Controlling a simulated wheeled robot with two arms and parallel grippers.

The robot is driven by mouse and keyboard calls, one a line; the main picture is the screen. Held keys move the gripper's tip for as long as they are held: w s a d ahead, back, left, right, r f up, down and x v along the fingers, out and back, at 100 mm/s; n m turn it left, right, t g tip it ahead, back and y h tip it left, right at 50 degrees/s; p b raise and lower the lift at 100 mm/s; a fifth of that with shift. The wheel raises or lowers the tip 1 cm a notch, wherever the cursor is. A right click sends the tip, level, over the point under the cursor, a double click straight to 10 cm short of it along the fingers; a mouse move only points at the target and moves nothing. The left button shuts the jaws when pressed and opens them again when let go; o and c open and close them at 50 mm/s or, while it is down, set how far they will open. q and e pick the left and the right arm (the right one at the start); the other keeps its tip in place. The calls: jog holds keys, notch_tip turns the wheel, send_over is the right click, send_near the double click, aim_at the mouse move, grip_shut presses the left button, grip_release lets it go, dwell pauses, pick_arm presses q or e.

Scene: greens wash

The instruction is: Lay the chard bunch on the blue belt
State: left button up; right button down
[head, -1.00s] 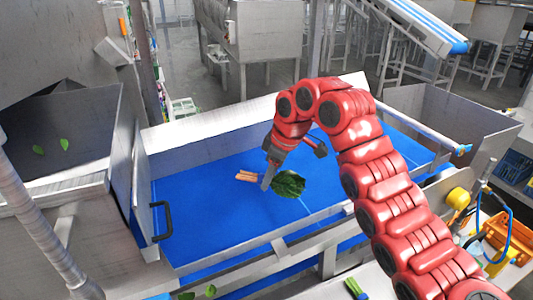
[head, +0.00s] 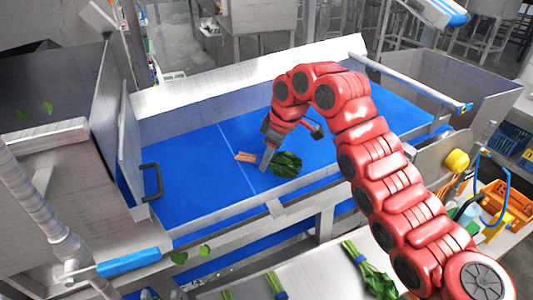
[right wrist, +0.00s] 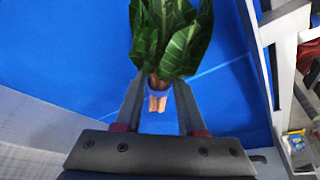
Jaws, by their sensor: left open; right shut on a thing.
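The bunch lies flat, low over the middle of the blue belt (head: 190,180), leaves to the right and stems to the left. I cannot tell whether it touches the belt. The belt also fills much of the right wrist view (right wrist: 70,70). My left gripper is in neither view.
Metal side walls and a rail (head: 415,82) edge the belt. A panel with a dark handle (head: 152,182) stands at its left end. More banded bunches (head: 372,278) lie on the near bench. An orange crate (head: 508,200) stands at the right. The belt around the bunch is clear.

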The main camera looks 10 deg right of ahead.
jog(key=shift+f, duration=0.1)
jog(key=shift+c, duration=2.1)
grip_release()
